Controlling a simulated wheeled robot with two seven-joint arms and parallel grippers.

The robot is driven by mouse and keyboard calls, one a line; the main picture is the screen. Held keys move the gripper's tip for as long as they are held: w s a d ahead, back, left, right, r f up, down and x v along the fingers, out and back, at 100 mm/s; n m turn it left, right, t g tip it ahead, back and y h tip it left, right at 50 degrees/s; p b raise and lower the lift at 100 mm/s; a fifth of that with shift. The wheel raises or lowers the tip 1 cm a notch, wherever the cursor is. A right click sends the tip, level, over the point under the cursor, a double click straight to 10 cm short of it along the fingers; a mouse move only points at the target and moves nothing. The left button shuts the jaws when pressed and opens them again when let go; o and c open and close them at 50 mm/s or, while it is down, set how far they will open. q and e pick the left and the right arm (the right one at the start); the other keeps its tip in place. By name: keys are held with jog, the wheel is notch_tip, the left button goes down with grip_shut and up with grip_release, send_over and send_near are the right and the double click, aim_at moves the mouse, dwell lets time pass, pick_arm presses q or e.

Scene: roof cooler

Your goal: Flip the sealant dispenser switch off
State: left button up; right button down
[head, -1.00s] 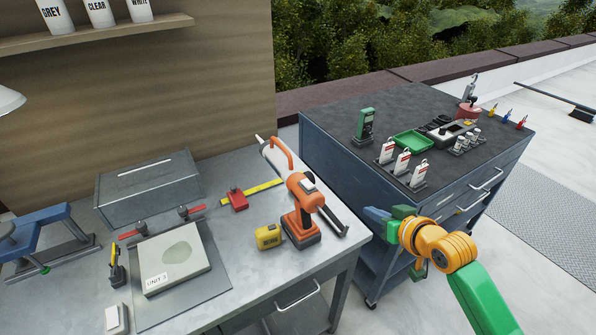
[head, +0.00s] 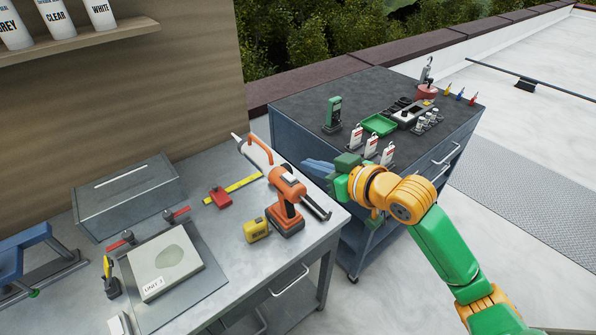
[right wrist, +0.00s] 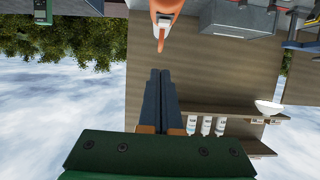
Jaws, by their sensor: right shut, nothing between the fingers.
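The orange sealant dispenser (head: 286,188) stands upright on the grey metal workbench, its pale tube and nozzle pointing to the back left. Its switch is too small to make out. My right gripper (head: 306,164) is shut and empty, with its blue fingers pointing left, just right of the dispenser's upper body in the picture; I see no contact. In the right wrist view the picture is upside down: the shut fingers (right wrist: 160,72) point up toward an orange part of the dispenser (right wrist: 165,8), with a gap between. My left gripper is not in view.
A yellow tape measure (head: 256,230) sits beside the dispenser. A grey box (head: 130,197) and a sample slab (head: 165,262) are further left. The dark-topped cart (head: 440,110) behind my right arm carries tags, a green tray (head: 379,125) and bottles.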

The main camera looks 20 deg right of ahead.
jog(key=p, duration=0.1)
send_over(298, 186)
jog(key=shift+w+a+f, duration=0.1)
jog(key=shift+w+f, duration=0.05)
jog(key=shift+f, duration=0.35)
jog(key=shift+w+f, duration=0.15)
jog(key=shift+f, duration=0.3)
jog(key=f, duration=0.3)
jog(key=shift+s+f+p, duration=0.25)
jog(key=shift+f+p, duration=0.1)
jog(key=shift+p, duration=0.05)
jog(key=shift+s+f, duration=0.15)
jog(key=shift+f, duration=0.05)
jog(key=shift+f, duration=0.1)
